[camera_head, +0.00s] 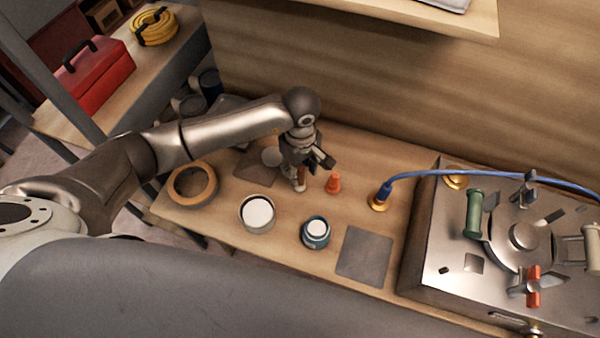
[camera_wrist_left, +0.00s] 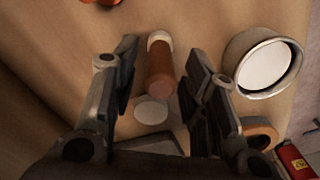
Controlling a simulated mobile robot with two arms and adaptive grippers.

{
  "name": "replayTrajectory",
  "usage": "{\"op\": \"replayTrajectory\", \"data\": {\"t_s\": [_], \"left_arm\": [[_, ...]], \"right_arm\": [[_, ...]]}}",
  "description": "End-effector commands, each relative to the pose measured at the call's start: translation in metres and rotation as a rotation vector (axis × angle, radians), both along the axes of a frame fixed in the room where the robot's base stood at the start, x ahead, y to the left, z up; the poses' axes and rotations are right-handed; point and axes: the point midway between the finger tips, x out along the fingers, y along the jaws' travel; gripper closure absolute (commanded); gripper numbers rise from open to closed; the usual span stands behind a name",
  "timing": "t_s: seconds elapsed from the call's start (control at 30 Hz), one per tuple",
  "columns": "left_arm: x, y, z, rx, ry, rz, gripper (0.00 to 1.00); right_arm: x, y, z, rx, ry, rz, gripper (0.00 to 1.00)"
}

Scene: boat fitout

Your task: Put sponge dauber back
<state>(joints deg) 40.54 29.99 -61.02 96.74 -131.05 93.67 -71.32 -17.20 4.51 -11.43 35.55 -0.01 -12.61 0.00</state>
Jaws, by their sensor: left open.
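The sponge dauber, a brown-orange cylinder with a white end, shows in the left wrist view (camera_wrist_left: 160,68) and partly below the gripper in the head view (camera_head: 300,182). A pale disc (camera_head: 271,156) lies by a dark square mat (camera_head: 252,168) just left of the gripper. My right gripper is not in view.
An orange cone (camera_head: 333,183) stands close right of the gripper. A white-filled tin (camera_head: 257,214), blue jar (camera_head: 315,233), tape roll (camera_head: 192,186) and grey square mat (camera_head: 365,255) are nearer. A blue hose (camera_head: 430,173) leads to a metal box (camera_head: 440,242) at right.

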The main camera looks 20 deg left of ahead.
Motion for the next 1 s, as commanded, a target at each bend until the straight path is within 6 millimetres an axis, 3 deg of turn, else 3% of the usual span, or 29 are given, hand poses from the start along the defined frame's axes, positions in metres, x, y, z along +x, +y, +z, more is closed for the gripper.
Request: {"op": "replayTrajectory", "data": {"t_s": [0.2, 0.4, 0.6, 1.0], "left_arm": [[0.002, 0.000, 0.049, -0.001, -0.007, -0.001, 0.59], [0.001, 0.000, 0.079, 0.000, -0.002, 0.001, 0.59], [0.000, 0.000, 0.089, 0.000, 0.000, 0.001, 0.59], [0.000, 0.000, 0.089, 0.000, 0.000, 0.001, 0.59]], "right_arm": [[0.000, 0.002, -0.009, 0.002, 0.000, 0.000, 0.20], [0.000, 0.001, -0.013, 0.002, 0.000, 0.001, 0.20], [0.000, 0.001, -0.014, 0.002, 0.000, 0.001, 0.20], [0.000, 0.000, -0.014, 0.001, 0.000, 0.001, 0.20]]}}
